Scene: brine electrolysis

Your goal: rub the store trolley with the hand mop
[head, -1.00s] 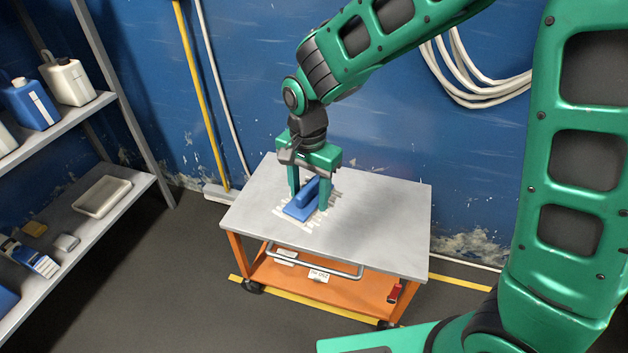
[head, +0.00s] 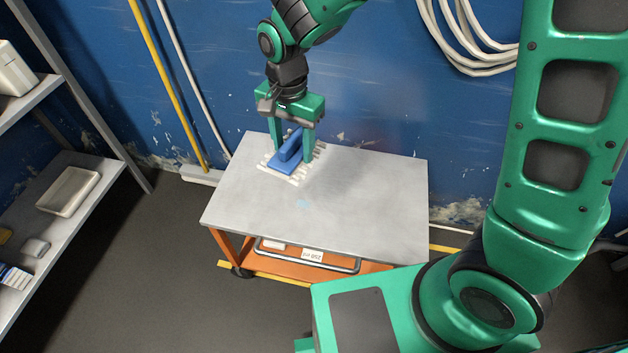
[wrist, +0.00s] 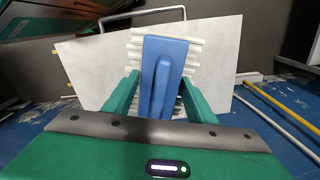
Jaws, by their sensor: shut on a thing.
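The store trolley (head: 350,205) has a grey flat top and an orange lower frame, and stands against the blue wall. The hand mop (head: 288,152) has a blue back with a raised grip and a white strand fringe. It lies flat on the trolley top near the back left corner. My gripper (head: 292,150) points down and is shut on the mop's grip. In the wrist view the mop (wrist: 151,55) shows between my two green fingers, with the trolley top (wrist: 215,60) around it. A small faint bluish patch (head: 303,203) shows on the top, in front of the mop.
A grey shelf rack (head: 100,172) stands at the left with a white tray (head: 68,190) on it. A yellow pole (head: 168,80) leans on the wall behind. A coiled white hose (head: 465,45) hangs at the back right. The trolley's right half is bare.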

